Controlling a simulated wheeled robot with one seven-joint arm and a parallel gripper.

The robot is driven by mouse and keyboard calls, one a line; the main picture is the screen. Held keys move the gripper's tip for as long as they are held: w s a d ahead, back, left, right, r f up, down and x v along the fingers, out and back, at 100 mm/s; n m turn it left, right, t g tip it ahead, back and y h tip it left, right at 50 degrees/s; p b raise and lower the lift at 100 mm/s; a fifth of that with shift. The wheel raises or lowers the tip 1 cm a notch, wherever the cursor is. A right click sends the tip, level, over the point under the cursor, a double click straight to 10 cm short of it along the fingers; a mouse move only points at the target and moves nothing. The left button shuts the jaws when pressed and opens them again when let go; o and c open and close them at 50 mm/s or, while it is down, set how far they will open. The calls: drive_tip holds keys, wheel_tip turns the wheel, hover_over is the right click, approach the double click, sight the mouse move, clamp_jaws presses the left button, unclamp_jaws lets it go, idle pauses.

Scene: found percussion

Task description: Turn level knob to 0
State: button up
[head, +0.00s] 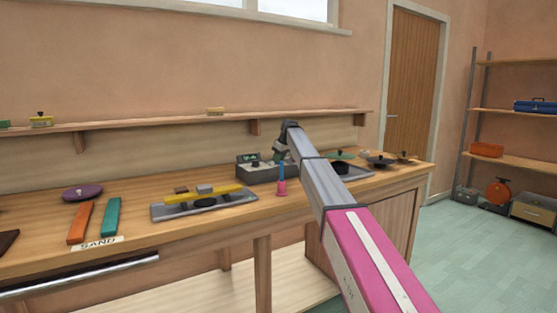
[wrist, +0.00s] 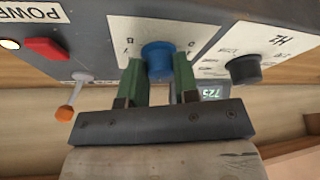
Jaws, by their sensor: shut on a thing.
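A blue knob (wrist: 158,60) on a white plate of a grey panel (wrist: 110,25) sits between the two green fingers of my gripper (wrist: 158,74) in the wrist view. My gripper is shut on this knob. The marks on the plate are partly hidden and too small to read surely, so I cannot tell the setting. In the head view the grey control box (head: 250,172) stands on the workbench, with a small green display. My gripper (head: 280,152) is at its front right, and the knob itself is hidden there.
A black knob (wrist: 243,70) marked Hz, a red button (wrist: 47,50) by a POWER label and an orange-tipped lever (wrist: 66,113) flank the gripped knob. A blue-and-pink handled object (head: 281,182) stands in front of the box. A grey tray (head: 235,206) lies left on the workbench (head: 150,251).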

drive_tip(key=n+g, duration=0.1)
drive_tip(key=n, duration=0.3)
drive_tip(key=shift+w+n+g+y, duration=0.2)
drive_tip(key=shift+n+g+y, duration=0.2)
drive_tip(key=n+g, duration=0.1)
drive_tip(key=n, duration=0.3)
drive_tip(key=shift+w+g, duration=0.15)
drive_tip(key=shift+g, duration=0.25)
drive_tip(key=n, duration=0.2)
drive_tip(key=n+g, duration=0.1)
drive_tip(key=n, duration=0.2)
drive_tip(key=shift+w+g+h, duration=0.1)
drive_tip(key=shift+g+h, duration=0.2)
drive_tip(key=shift+h, duration=0.1)
drive_tip(key=shift+a+n+g+h, duration=0.1)
drive_tip(key=shift+n+g+h, duration=0.45)
drive_tip(key=shift+n, duration=1.55)
drive_tip(key=shift+f, duration=0.1)
drive_tip(key=o, duration=0.9)
drive_tip(key=shift+w+a, duration=0.1)
